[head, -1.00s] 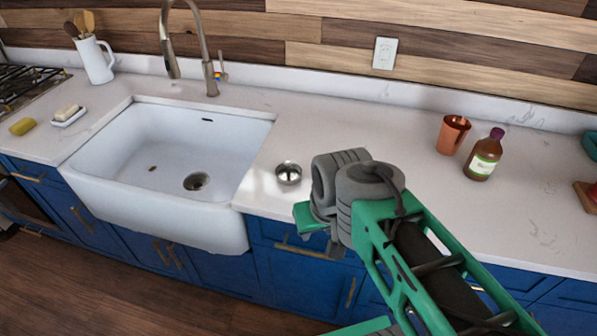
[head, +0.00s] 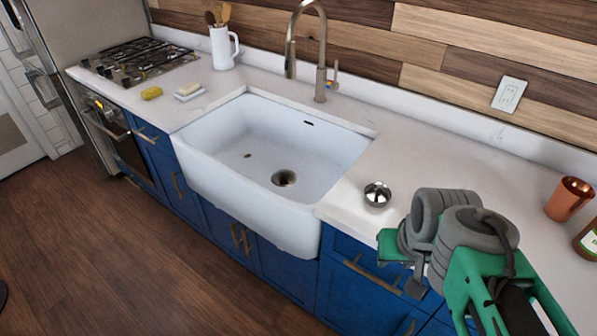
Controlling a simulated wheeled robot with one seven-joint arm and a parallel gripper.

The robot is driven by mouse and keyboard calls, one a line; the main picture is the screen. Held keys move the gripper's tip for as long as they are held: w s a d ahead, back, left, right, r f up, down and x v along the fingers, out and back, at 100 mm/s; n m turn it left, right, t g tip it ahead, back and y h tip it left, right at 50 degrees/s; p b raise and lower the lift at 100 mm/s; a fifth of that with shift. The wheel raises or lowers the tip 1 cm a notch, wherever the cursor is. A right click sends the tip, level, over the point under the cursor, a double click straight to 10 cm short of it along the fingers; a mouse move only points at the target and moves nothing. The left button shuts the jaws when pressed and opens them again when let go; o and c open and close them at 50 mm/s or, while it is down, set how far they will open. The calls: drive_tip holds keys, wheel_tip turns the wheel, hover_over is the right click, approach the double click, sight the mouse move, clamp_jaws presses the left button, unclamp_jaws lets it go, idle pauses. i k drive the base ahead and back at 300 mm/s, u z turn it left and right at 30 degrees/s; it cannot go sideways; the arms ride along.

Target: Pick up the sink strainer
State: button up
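The sink strainer (head: 377,194) is a small, round, shiny metal piece. In the head view it sits on the white counter, just right of the sink and near the front edge. My gripper (head: 416,287) is at the lower right, in front of the counter edge and to the right of the strainer, apart from it. My grey and green wrist covers most of it, so its fingers and their opening cannot be made out.
The white sink (head: 215,150) has a dark drain (head: 283,178) and a tall faucet (head: 320,60) behind it. A yellow sponge (head: 151,93) and soap dish (head: 190,91) lie left of the sink.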

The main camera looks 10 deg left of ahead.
sight(376, 195)
drive_tip(key=k, duration=0.5)
drive_tip(key=u, duration=0.35)
drive_tip(key=i, duration=0.8)
drive_tip(key=u, duration=1.1)
drive_tip(key=i, duration=0.3)
drive_tip(key=u, duration=0.25)
